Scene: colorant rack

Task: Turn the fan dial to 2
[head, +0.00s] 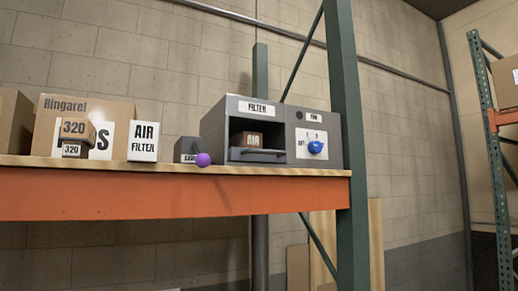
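The fan dial (315,147) is a blue knob on a white plate at the right end of a grey machine (292,116). A "FAN" label sits above it. The plate carries small marks around the knob, with "OFF" at its left; the picture is too small to tell surely which mark the knob points to. The machine stands on the shelf near its right end. Its left half is an open bay under a "FILTER" label, with a brown box (248,139) marked "AIR" inside. My gripper is not in view.
The orange-fronted shelf (150,198) also holds cardboard boxes (57,112), a white "AIR FILTER" box (143,141), a small grey box (186,146) and a purple ball (203,159). A green upright (347,90) rises just right of the machine. Another rack (490,130) stands far right.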

